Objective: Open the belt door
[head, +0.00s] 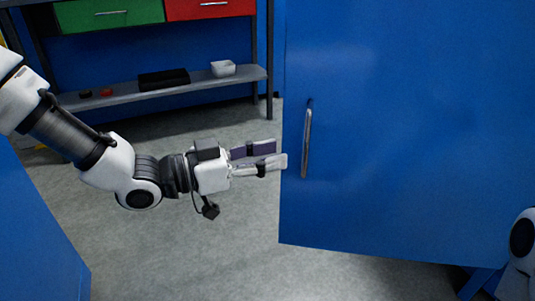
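The belt door (400,130) is a large blue panel filling the right half of the head view. A vertical silver bar handle (307,140) is fixed near its left edge. My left gripper (278,154) reaches in from the left at the height of the handle. Its two fingers are apart, with nothing visible between them. The fingertips lie just left of the handle, by the door's left edge, and I see no grip on it. My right gripper is not in view; only a white part of my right arm shows at the lower right edge.
A workbench with a green drawer (110,13) and a red drawer (208,8) stands at the back left. Its lower shelf (130,90) holds a black tray (164,79) and a white box (223,68). A blue panel (38,230) stands at the lower left. Grey floor (200,255) between is clear.

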